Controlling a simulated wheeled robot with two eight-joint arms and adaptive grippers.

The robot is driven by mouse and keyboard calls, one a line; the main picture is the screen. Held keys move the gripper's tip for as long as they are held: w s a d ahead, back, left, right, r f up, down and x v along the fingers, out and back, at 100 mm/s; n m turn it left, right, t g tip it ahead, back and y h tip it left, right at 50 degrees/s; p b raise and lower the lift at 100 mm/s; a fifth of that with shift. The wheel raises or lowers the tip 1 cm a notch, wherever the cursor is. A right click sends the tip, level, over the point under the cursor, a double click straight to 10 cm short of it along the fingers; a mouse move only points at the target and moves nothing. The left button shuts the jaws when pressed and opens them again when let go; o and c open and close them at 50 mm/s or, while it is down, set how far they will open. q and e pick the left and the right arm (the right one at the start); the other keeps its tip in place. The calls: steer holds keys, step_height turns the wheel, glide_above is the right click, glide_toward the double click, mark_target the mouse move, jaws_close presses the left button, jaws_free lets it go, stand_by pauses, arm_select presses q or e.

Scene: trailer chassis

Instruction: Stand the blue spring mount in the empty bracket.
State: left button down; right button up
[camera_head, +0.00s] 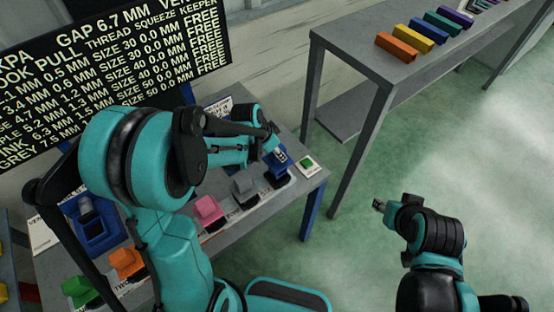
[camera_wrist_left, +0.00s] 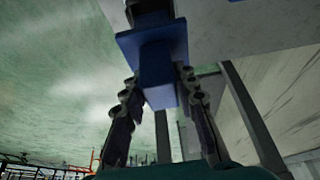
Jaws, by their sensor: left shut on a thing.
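The blue spring mount (camera_head: 281,163) is at the far right end of the row on the workbench, above a dark base. My left gripper (camera_head: 273,149) is shut on it from above. In the left wrist view the mount (camera_wrist_left: 158,65) sits between the two fingers of my left gripper (camera_wrist_left: 160,108), its wide flange beside a dark part. I cannot tell whether the mount still sits in that dark base. My right gripper (camera_head: 379,204) hangs over open floor, away from the bench; its jaws are too small to read. I cannot make out the empty bracket for certain.
Grey (camera_head: 244,188), pink (camera_head: 207,208), orange (camera_head: 126,261) and green (camera_head: 79,290) mounts stand along the bench; my left arm hides part of the row. A blue fixture (camera_head: 92,236) is at left. A green-marked card (camera_head: 307,164) lies near the bench's right edge. A shelf (camera_head: 350,45) holds coloured blocks.

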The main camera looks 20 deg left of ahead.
arm_select(q)
step_height(320, 180, down, 4)
steer(key=shift+a+f+b, duration=0.1)
steer(key=shift+b, duration=0.35)
steer(key=shift+f, duration=0.15)
steer(key=c, duration=1.2)
jaws_free()
